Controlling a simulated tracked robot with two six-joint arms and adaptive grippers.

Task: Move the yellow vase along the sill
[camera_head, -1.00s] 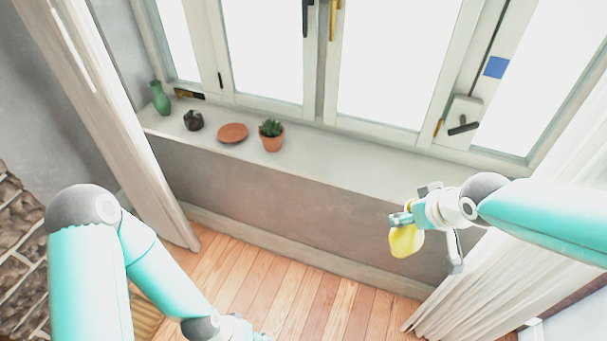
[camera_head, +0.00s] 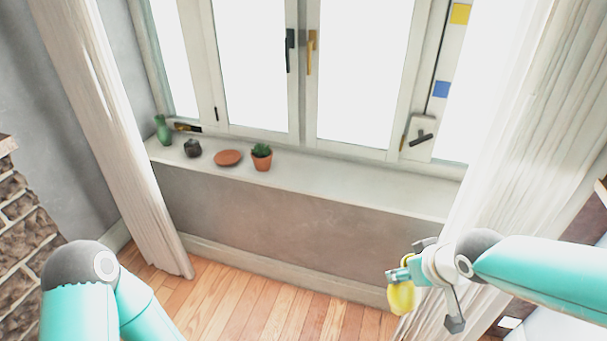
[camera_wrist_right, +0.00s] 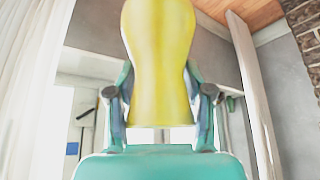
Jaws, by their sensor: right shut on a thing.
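The yellow vase (camera_head: 401,298) is in my right gripper (camera_head: 396,275), held in the air in front of the wall under the window, at the right of the head view. In the right wrist view the vase (camera_wrist_right: 159,60) stands between the two fingers, which press on both its sides. The right gripper (camera_wrist_right: 162,105) is shut on it. The window sill (camera_head: 340,187) is farther back, and the vase is apart from it. My left gripper is out of the picture; only part of the left arm shows at the lower left.
On the sill's left part stand a green vase (camera_head: 162,129), a dark pot (camera_head: 192,148), a terracotta saucer (camera_head: 228,158) and a potted plant (camera_head: 261,158). The sill's right part is bare. Curtains hang at the left (camera_head: 110,140) and right (camera_head: 520,130), the right one close to my right arm.

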